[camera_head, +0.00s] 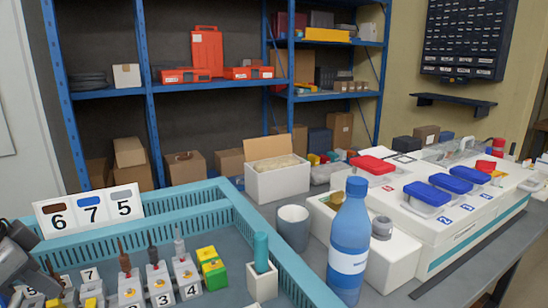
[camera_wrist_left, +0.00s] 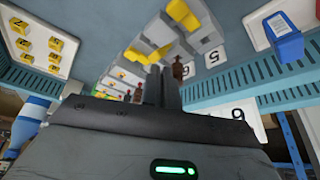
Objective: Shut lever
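A teal tray (camera_head: 225,190) at the lower left holds numbered white socket boxes with upright levers. Box 2 (camera_head: 131,290) has a brown lever (camera_head: 125,262), box 3 (camera_head: 160,283) a dark one (camera_head: 153,254) and box 4 (camera_head: 187,275) a grey one (camera_head: 179,243). A white sign (camera_head: 90,210) reads 6, 7, 5 under brown, blue and grey bars. My left gripper (camera_head: 18,245) is at the left edge, partly cut off. In the left wrist view its fingers (camera_wrist_left: 162,72) are close together, beside a brown lever (camera_wrist_left: 178,68) near the box labelled 5 (camera_wrist_left: 212,57); contact is unclear. My right gripper is out of view.
A green-yellow block (camera_head: 211,268) and a white holder (camera_head: 262,283) with a teal peg stand right of the boxes. Outside the tray are a grey cup (camera_head: 293,228), a blue bottle (camera_head: 350,240) and a white bench unit (camera_head: 455,225). Shelves stand behind.

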